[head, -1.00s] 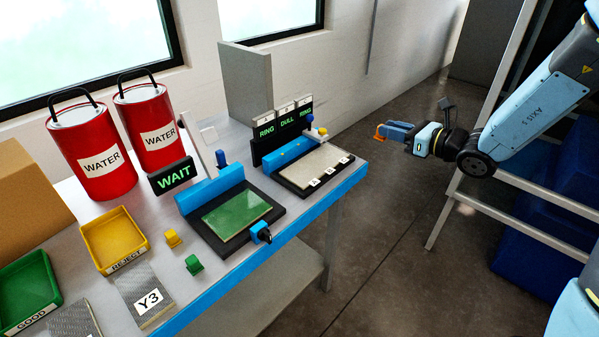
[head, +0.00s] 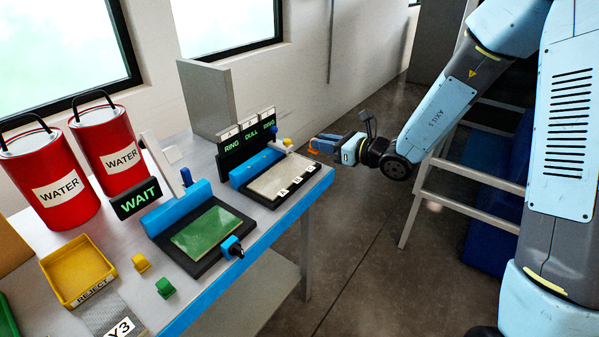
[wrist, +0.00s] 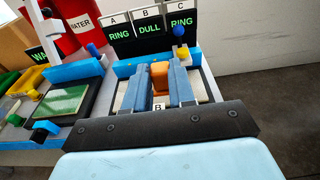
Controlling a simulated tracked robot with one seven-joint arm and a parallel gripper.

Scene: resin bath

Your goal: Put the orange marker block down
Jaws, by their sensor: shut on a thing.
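My gripper (head: 326,145) is shut on the orange marker block (head: 314,150). In the head view it is held in the air just off the right end of the bench, beside the plate station with the A, B, C tags.
Signs (head: 247,140) reading RING, DULL, RING stand behind the pale plate. A green plate station (head: 206,232) with a WAIT sign (head: 136,198) is to its left. Red water cans stand at the back.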

